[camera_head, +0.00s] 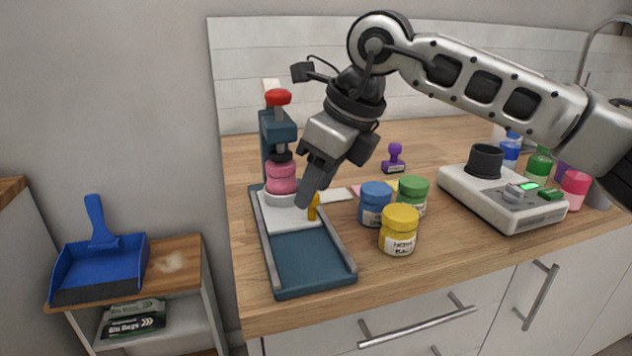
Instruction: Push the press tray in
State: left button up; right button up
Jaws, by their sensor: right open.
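The press (278,130) is dark teal with a red knob on top and stands at the left end of the counter. Its teal base (312,262) has grey side rails and is bare at the front. The white press tray (288,218) sits between the rails in the rear part, with a pink jar (282,180) on it under the press head. A yellow handle (313,208) stands up at the tray's right front. My right gripper (305,198) is open, pointing down, with its fingertips right beside the handle; I cannot tell whether they touch. My left gripper is out of view.
Blue (375,205), green (412,192) and yellow (398,230) jars stand right of the press. A purple stamp (394,160) is behind them. A white device (500,200) and several bottles are at the right. A blue dustpan (100,265) lies on a lower shelf at left.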

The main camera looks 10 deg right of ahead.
jog(key=p+v, duration=0.1)
jog(key=v, duration=1.4)
jog(key=shift+r, duration=0.3)
